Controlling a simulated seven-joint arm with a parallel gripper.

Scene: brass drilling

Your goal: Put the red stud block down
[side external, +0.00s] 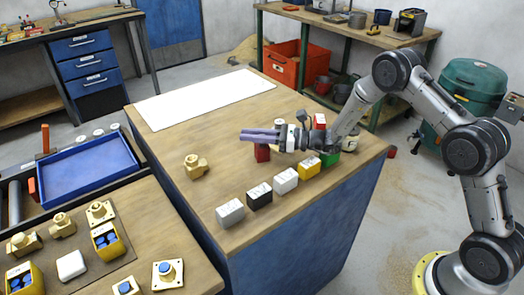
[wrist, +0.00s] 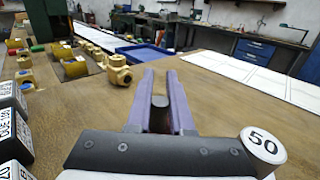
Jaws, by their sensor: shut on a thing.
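In the side external view a red block (side external: 262,153) shows under the purple fingers of my gripper (side external: 262,135), over the wooden bench top (side external: 225,120). My gripper is shut on it. The block's underside is at or close to the bench; I cannot tell whether it touches. In the wrist view my gripper's fingers (wrist: 161,90) point forward, with a dark piece (wrist: 160,116) with a rounded top between them. Its colour is hard to make out there. A second, smaller-looking red thing (side external: 319,121) stands behind my arm.
A row of grey (side external: 230,212), black (side external: 259,196), white (side external: 285,181), yellow (side external: 309,167) and green (side external: 328,159) blocks stands along the bench's near edge. A brass fitting (side external: 195,166) stands to the left. A white sheet (side external: 207,99) lies behind; bench around the fitting is clear.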

